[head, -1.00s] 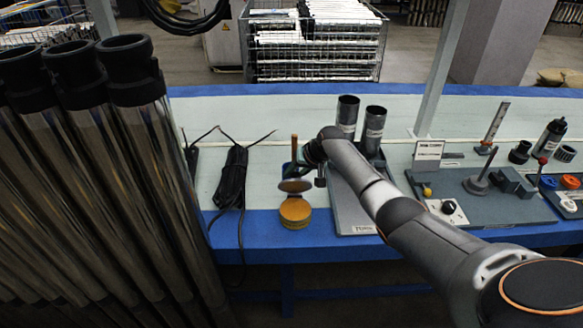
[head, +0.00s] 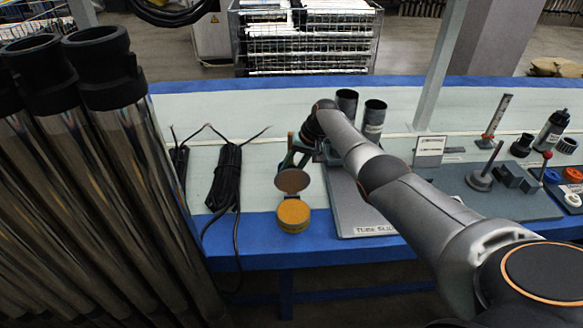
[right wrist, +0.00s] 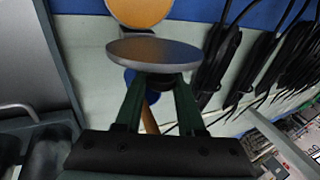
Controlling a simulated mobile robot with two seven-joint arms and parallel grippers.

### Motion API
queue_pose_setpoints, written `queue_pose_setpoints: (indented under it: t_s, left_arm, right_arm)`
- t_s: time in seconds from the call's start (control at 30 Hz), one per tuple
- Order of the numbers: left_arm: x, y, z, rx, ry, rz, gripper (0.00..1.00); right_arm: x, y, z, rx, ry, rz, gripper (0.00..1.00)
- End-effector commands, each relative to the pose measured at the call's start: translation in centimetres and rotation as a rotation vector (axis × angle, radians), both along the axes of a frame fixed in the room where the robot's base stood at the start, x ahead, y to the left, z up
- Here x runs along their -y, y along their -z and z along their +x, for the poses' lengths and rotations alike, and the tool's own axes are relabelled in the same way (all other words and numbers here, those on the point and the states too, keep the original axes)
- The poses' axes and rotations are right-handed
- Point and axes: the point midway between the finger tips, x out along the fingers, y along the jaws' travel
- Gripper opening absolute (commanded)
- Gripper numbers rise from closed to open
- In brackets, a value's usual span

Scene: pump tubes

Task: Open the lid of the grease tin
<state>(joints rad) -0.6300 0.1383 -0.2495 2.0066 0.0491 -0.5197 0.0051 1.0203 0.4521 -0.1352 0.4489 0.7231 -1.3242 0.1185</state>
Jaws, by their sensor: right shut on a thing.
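The grease tin (head: 293,215) stands at the table's front blue edge, its orange-yellow grease showing from above. Its round lid (head: 292,181) is raised at the back of the tin, tilted up and away from the grease. My right gripper (head: 292,163) is behind the lid and shut on its far edge. In the right wrist view the two dark green fingers (right wrist: 157,80) meet at the edge of the grey lid (right wrist: 153,54), and the open tin (right wrist: 140,10) lies beyond. The fingertips are partly hidden by the lid. My left gripper is not in view.
A black cable bundle (head: 227,178) lies left of the tin. Dark tubes (head: 130,150) lean at the left. A wooden handle (head: 290,141) shows behind the gripper.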

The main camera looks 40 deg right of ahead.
Motion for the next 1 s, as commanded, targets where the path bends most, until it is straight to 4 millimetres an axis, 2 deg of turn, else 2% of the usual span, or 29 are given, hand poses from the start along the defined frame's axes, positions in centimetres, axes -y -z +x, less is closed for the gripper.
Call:
queue_pose_setpoints:
  t_s: [0.13, 0.17, 0.4, 0.73, 0.87, 1.0]
  left_arm:
    - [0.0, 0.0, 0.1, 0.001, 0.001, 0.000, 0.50]
    - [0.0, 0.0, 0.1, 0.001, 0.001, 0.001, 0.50]
    - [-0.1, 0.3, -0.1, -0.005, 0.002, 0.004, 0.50]
    - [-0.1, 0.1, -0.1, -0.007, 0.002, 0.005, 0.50]
    - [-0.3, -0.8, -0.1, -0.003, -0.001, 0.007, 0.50]
    - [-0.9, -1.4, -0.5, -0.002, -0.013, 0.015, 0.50]
  right_arm:
    - [-0.2, 0.1, 0.0, 0.001, -0.002, 0.002, 0.00]
    - [-0.2, 0.1, 0.0, 0.001, -0.002, 0.002, 0.41]
    - [-0.1, 0.1, 0.0, 0.000, 0.000, 0.001, 0.68]
    - [0.1, -0.4, -0.1, 0.001, 0.000, 0.000, 0.68]
    - [0.5, -1.6, -0.4, 0.001, 0.000, 0.000, 0.68]
    - [1.1, -3.9, -1.1, 0.003, 0.000, -0.002, 0.68]
